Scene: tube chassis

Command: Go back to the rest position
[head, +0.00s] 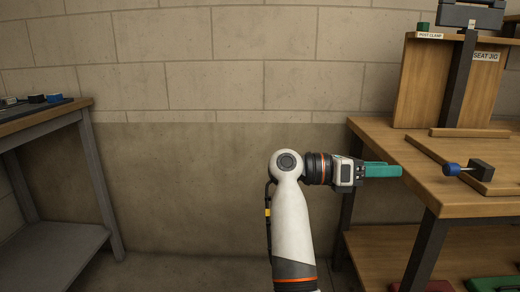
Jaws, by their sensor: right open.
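My right gripper (398,171), with green fingers, is at the left edge of the wooden workbench (465,200) on the right. Its fingers point right and are open, with nothing seen between them. The white forearm comes up from the bottom of the picture and bends right at the wrist. My left gripper is not in view.
On the right bench are a clamp block with a blue knob (470,169), a wooden fixture labelled SEAT JIG (420,95) and a small green cylinder (423,27). Another bench (62,115) stands at the left. The middle, before the block wall (190,90), is free.

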